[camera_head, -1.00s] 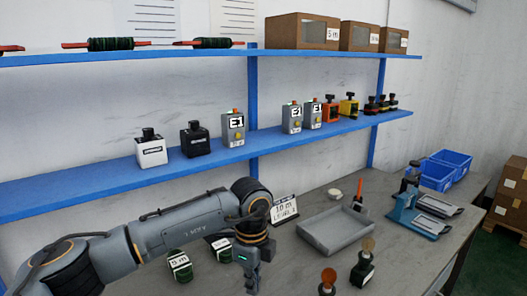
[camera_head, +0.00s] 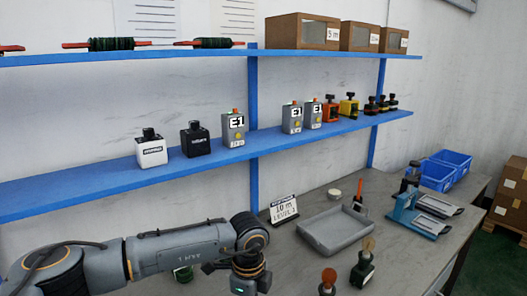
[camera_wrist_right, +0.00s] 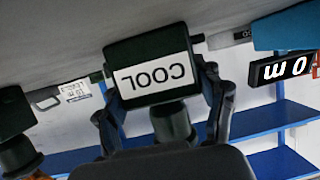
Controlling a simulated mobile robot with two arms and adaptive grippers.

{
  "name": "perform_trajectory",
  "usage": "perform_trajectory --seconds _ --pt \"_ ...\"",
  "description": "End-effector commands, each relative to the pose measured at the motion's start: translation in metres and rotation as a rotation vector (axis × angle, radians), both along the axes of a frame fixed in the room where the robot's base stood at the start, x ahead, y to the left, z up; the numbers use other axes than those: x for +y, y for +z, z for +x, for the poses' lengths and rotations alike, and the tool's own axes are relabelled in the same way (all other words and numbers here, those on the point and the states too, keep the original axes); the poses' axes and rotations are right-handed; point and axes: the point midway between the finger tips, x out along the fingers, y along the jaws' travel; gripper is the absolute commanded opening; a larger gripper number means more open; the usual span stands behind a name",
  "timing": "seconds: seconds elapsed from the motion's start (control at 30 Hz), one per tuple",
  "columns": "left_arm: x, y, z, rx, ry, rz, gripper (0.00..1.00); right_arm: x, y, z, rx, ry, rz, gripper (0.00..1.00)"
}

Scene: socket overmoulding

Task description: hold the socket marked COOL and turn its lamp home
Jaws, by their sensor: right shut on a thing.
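The socket marked COOL (camera_wrist_right: 153,68) is a dark block with a white label, upside down in the right wrist view. My right gripper (camera_wrist_right: 163,85) has a finger on each side of it and is shut on it. A dark round neck (camera_wrist_right: 172,122) sticks out of the block towards my palm; I cannot make out a lamp there. My right gripper is outside the head view. My left gripper (camera_head: 250,284) is at the bottom edge of the head view, fingers cut off. Two dark sockets stand on the bench, with a reddish lamp (camera_head: 328,276) and a tan lamp (camera_head: 368,244).
A grey tray (camera_head: 308,238) lies behind the two lamps, beside a 10 m sign (camera_head: 284,209). A blue-based press (camera_head: 412,216) and blue bins (camera_head: 437,175) are at the right. Shelves (camera_head: 95,178) hold boxes and devices.

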Motion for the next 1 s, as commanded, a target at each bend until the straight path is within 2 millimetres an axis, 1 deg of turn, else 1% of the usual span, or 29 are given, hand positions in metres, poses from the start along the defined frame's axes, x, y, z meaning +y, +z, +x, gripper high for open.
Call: perform_trajectory --seconds 1.0 --pt "-0.0061 -0.0004 0.0007 0.001 -0.002 -0.003 0.0 -0.0004 -0.0016 -0.0004 0.002 -0.001 -0.004 0.34"
